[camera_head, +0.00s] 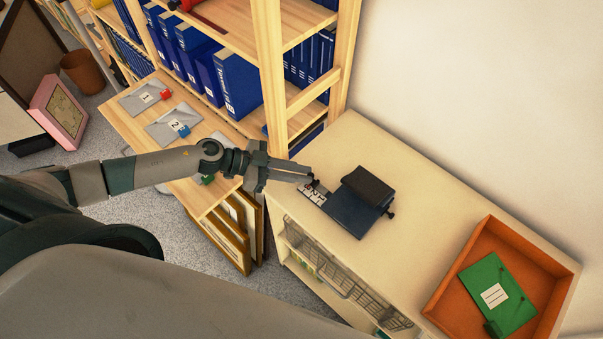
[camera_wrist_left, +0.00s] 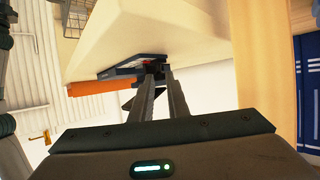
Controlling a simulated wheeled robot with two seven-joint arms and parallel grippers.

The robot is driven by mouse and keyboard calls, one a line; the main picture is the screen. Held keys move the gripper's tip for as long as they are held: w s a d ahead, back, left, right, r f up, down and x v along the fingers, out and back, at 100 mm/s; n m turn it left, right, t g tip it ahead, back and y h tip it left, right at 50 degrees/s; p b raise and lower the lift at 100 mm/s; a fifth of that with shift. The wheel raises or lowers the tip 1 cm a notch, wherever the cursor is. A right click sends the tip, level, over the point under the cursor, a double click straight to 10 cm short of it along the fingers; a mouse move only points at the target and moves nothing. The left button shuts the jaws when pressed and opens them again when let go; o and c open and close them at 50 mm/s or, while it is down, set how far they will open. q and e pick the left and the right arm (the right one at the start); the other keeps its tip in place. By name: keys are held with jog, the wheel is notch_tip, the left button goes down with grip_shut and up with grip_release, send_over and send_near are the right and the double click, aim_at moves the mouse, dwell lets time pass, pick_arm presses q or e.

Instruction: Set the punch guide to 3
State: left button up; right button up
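The dark blue-black hole punch (camera_head: 352,210) stands on the cream cabinet top, with a dark lever on its upper side. Its guide strip (camera_head: 313,194), white with small markings, sticks out at the left end; the setting is too small to read. My left gripper (camera_head: 311,178) reaches in from the left, its fingertips at a small dark knob by the strip. In the left wrist view the punch (camera_wrist_left: 118,71) lies just beyond the fingertips (camera_wrist_left: 160,72). A narrow gap runs between the fingers; whether they clasp the knob is unclear. My right gripper is not visible.
An orange tray (camera_head: 447,294) holding a green folder (camera_head: 497,290) stands on the cabinet's right end. A wooden shelf with blue binders (camera_head: 237,83) rises behind my left forearm. Numbered grey sheets (camera_head: 143,98) lie on the wooden ledge at left. Cabinet top around the punch is clear.

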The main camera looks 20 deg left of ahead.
pick_arm(q)
jog(key=o, duration=0.4)
jog(key=shift+c, duration=0.2)
jog(key=shift+a, duration=0.1)
jog(key=b+v, duration=0.5)
jog(key=v, duration=1.2)
jog(key=shift+s+a, duration=0.1)
jog(key=shift+s, duration=0.05)
jog(key=shift+s, duration=0.1)
